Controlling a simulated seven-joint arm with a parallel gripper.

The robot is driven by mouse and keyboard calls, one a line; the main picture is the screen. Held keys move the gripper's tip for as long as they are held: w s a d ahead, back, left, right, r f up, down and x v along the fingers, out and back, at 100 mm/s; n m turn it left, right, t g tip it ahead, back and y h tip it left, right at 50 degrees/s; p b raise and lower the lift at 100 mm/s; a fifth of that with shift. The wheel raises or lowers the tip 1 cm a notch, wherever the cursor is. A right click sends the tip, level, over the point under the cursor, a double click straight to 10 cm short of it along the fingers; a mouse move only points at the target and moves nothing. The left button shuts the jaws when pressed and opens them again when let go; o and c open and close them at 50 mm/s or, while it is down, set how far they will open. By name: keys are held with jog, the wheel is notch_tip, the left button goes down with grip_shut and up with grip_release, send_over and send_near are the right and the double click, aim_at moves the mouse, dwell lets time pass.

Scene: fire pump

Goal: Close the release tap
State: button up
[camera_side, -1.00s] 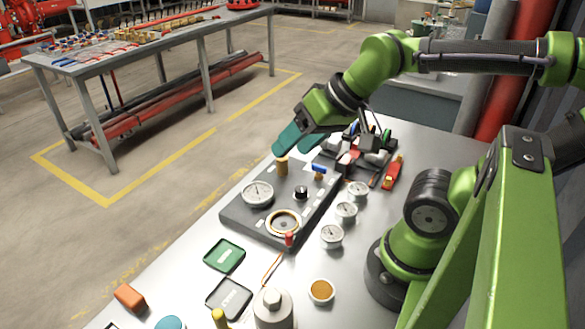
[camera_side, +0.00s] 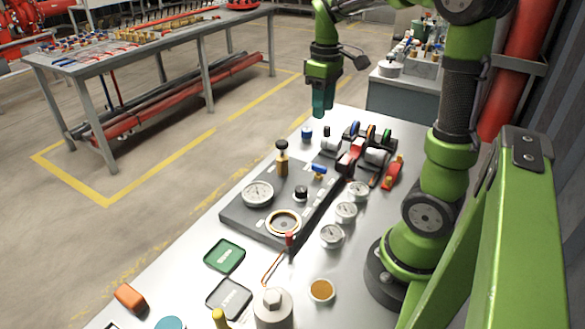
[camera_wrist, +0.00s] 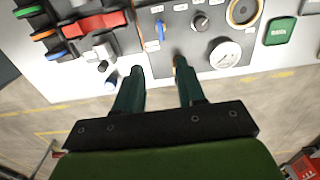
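The grey pump panel (camera_side: 235,211) lies on the table. A small tap with a blue handle (camera_side: 319,169) stands near its far right edge, and it also shows in the wrist view (camera_wrist: 161,30). A brass valve with a black knob (camera_side: 282,157) stands upright at the panel's far left corner. I cannot tell from the frames which one is the release tap. My gripper (camera_side: 319,114) points down, beyond and above the panel, clear of both. In the wrist view its teal fingers (camera_wrist: 159,76) are apart with nothing between them. The right finger partly hides the brass valve (camera_wrist: 177,61).
A large gauge (camera_side: 257,193) and a brass ring port (camera_side: 283,222) sit on the panel. Several small gauges (camera_side: 346,211) stand to its right. A block with coloured levers (camera_side: 362,150) and a blue-capped piece (camera_side: 307,133) are behind. Air above the panel is clear.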

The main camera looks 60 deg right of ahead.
aim_at(319, 166)
notch_tip(319, 166, down, 17)
jog(key=shift+r, duration=0.1)
dwell(0.3)
jog(key=shift+c, duration=0.3)
grip_shut()
